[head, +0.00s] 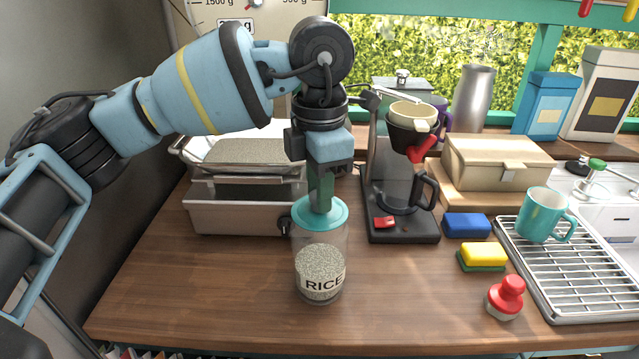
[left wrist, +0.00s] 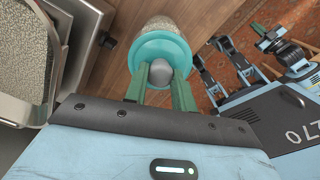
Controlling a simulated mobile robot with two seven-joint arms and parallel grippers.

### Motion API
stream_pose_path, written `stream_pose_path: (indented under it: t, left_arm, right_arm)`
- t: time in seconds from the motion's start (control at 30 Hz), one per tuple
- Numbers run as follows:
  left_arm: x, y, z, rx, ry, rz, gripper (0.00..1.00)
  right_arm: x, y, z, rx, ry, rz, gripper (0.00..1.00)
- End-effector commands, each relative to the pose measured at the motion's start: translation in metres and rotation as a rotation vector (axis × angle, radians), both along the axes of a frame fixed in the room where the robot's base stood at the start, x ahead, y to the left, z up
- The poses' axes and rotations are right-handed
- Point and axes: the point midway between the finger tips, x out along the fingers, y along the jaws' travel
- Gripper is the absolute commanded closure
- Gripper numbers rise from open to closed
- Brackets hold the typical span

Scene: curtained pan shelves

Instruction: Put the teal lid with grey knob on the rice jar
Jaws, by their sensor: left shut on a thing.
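The rice jar (head: 322,274) is a clear jar labelled RICE, partly filled with grain, standing upright on the wooden counter. The teal lid (head: 338,212) is at the top of the jar, and I cannot tell whether it rests on the rim or is just above it. In the left wrist view the teal lid (left wrist: 150,50) covers the jar's mouth, with the jar (left wrist: 165,24) beyond it. My left gripper (head: 321,203) points down and is shut on the grey knob (left wrist: 161,72). My right gripper is not in the head view.
A metal bin with scale tray (head: 245,217) stands left of the jar. A coffee maker (head: 402,226) is behind right. A blue sponge (head: 466,225), a yellow sponge (head: 484,255), a red-knobbed stamp (head: 506,297) and a rack (head: 575,290) with a teal mug (head: 541,215) lie right. The front counter is clear.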

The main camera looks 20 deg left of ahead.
Motion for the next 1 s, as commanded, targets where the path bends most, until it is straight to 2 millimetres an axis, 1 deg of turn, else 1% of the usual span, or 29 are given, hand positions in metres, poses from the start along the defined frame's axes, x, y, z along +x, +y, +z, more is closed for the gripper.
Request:
stream_pose_path:
  t: [0.13,0.17,0.3,0.33,0.37,0.67,0.77,1.0]
  left_arm:
    - [0.000,0.000,-0.002,0.000,0.000,0.000,1.00]
    - [0.000,0.000,-0.002,0.000,0.000,0.000,0.73]
    - [0.000,0.000,-0.002,0.000,0.000,0.000,0.55]
    - [0.000,0.000,-0.002,0.000,0.000,0.000,0.51]
    - [0.000,0.000,-0.002,0.000,0.000,0.000,0.49]
    - [0.000,0.000,0.000,0.000,0.000,0.000,0.49]
    - [0.000,0.000,0.009,0.000,0.000,0.000,0.49]
    - [0.000,-0.001,0.047,-0.001,-0.001,-0.001,0.49]
  right_arm:
    - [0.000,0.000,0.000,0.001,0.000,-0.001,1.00]
    - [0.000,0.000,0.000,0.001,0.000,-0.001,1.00]
    - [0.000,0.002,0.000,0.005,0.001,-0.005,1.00]
    - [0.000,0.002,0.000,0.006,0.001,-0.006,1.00]
    - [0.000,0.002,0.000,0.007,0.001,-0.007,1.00]
    - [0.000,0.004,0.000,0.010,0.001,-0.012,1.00]
    - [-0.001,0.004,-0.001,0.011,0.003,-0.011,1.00]
    - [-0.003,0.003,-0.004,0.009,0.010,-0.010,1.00]
